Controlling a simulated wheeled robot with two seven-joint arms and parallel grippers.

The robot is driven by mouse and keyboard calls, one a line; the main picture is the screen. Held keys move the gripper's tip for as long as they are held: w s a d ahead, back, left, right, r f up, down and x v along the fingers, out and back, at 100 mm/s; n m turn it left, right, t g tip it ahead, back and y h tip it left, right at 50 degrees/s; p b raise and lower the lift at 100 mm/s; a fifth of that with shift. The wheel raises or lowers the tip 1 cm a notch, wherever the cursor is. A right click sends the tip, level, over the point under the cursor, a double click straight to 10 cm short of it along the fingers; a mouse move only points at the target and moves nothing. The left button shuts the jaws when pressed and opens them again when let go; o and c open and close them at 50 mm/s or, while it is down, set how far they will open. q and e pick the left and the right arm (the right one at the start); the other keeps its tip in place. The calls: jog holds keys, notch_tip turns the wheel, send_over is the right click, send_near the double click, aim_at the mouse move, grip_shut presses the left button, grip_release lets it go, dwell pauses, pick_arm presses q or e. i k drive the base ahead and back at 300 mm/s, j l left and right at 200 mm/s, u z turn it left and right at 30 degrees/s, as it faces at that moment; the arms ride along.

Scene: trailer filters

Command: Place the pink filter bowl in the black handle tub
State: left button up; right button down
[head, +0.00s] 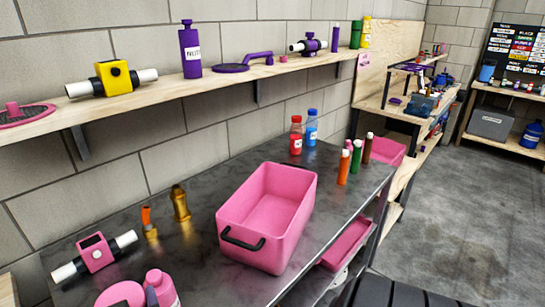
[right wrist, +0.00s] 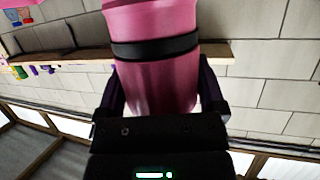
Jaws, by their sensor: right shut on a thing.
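The tub with a black handle (head: 242,243) is an open, empty pink box (head: 285,238) on the dark metal table. Its black handle is on the near-left side. In the right wrist view, my right gripper (right wrist: 160,88) is shut on a pink cylinder with a black band, which looks like the pink filter bowl (right wrist: 150,22). One end of the bowl is cut off by the picture edge. Neither gripper shows clearly in the head view, so I cannot tell how far the bowl is from the tub.
Red (head: 296,135) and blue (head: 312,127) bottles stand behind the tub, and several capped tubes (head: 343,167) to its right. A gold fitting (head: 180,203), a pink valve (head: 96,252) and a pink bottle (head: 160,287) are left. A wooden shelf (head: 220,83) runs above.

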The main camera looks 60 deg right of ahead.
aim_at(291, 213)
jog(key=k+l, duration=0.1)
jog(key=l, duration=0.3)
jog(key=k+l, duration=0.15)
jog(key=l, duration=0.25)
jog(key=k+l, duration=0.1)
jog(key=l, duration=0.3)
jog(key=k+l, duration=0.1)
jog(key=l, duration=0.3)
jog(key=k+l, duration=0.15)
jog(key=l, duration=0.3)
